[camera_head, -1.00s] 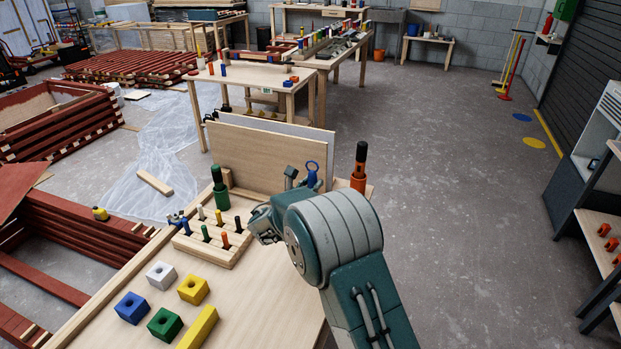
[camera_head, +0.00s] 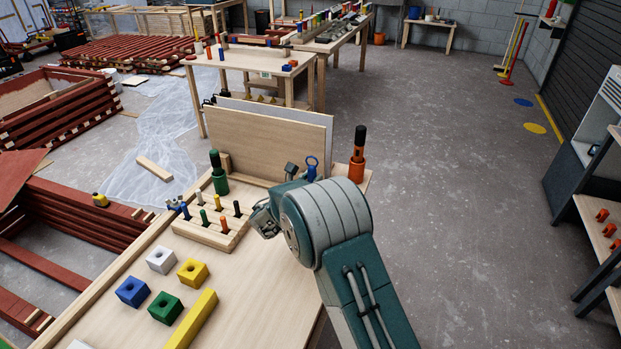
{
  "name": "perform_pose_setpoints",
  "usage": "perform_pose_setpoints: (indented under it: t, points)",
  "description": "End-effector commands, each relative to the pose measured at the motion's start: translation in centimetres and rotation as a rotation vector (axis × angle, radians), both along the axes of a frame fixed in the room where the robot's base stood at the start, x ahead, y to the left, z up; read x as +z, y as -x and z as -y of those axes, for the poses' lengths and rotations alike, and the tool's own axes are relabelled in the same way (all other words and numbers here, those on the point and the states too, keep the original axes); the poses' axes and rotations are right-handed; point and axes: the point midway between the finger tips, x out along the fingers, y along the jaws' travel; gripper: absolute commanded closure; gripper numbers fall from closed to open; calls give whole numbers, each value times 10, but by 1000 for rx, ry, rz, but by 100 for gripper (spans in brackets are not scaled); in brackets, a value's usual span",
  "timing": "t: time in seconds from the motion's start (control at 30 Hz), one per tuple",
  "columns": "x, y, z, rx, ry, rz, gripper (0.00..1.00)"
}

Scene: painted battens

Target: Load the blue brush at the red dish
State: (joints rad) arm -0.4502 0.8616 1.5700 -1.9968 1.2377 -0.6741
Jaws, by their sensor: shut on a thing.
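My gripper (camera_head: 264,221) shows in part at the right of the pegged wooden rack (camera_head: 212,236), above the bench top. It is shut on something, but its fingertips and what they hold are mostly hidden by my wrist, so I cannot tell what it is. The rack holds small upright coloured pieces, among them a blue one (camera_head: 185,211) at its left end, a green one and an orange one (camera_head: 224,225). I cannot tell whether the blue one is the blue brush. I cannot make out a red dish.
A green holder (camera_head: 218,181), a blue ring-topped item (camera_head: 312,166) and an orange holder (camera_head: 357,170) stand along the bench's back, by an upright wooden board (camera_head: 255,146). White, yellow, blue and green (camera_head: 165,307) holed blocks and a yellow bar (camera_head: 193,320) lie front left. Open floor is right.

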Motion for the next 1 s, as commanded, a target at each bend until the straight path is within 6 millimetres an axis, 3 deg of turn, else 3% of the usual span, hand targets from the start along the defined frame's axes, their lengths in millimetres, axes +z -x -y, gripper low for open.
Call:
perform_pose_setpoints:
  t: [1.0]
  points:
    - [-9, 0, -1, 0, 0, 0, 100]
